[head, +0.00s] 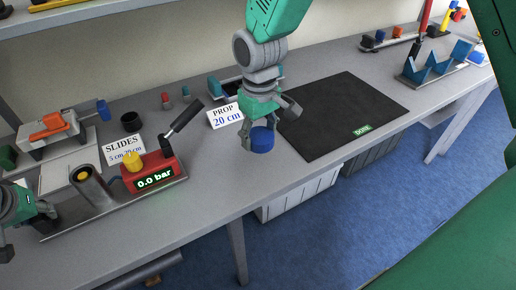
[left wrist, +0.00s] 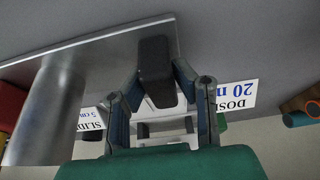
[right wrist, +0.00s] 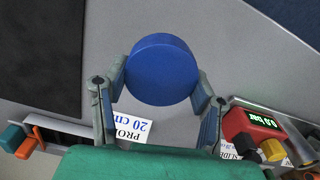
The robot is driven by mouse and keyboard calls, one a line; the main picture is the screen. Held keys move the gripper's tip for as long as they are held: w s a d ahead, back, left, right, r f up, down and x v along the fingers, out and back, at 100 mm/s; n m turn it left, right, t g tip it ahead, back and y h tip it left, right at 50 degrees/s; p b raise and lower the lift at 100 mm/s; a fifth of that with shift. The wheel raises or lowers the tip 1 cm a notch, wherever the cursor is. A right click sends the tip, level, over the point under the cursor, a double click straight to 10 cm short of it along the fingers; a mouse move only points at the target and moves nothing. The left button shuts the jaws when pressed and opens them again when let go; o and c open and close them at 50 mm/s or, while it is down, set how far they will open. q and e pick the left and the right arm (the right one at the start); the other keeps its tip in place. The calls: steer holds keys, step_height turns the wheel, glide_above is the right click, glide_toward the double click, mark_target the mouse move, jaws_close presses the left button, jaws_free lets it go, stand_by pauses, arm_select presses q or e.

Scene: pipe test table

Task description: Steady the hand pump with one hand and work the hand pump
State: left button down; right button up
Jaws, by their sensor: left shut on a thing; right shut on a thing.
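The hand pump (head: 165,171) is a red body with a lit display reading 0.0 bar and a yellow knob. Its black-gripped lever (head: 186,115) slants up to the right, and a metal cylinder (head: 91,188) stands beside it on a metal base plate (head: 120,211). My left gripper (head: 32,217) is at the plate's left end, partly cut off by the picture edge. In the left wrist view it is shut on a black block (left wrist: 156,75) at the plate. My right gripper (head: 266,126) is right of the pump, shut on a blue round piece (head: 262,140), which also shows in the right wrist view (right wrist: 162,69).
A "PROP 20 cm" card (head: 224,116) stands behind my right gripper, and a "SLIDES" card (head: 123,149) behind the pump. A black mat (head: 345,112) lies right. Blue V-blocks (head: 437,62) stand farther right. Table surface between pump and mat is mostly clear.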

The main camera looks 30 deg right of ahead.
steer(key=shift+a+r+n, duration=0.15)
steer(key=shift+a+r, duration=0.1)
steer(key=shift+r, duration=0.3)
steer(key=shift+a+r+n, duration=0.15)
steer(key=shift+a+r, duration=0.1)
steer(key=shift+r, duration=0.3)
steer(key=a+r+n, duration=0.1)
steer(key=a+n, duration=0.3)
steer(key=a, duration=0.5)
step_height(320, 180, up, 4)
steer(key=n, duration=0.7)
glide_above(81, 175)
steer(key=shift+f, duration=2.15)
steer(key=shift+f, duration=1)
steer(key=o, duration=0.9)
steer(key=shift+o, duration=0.2)
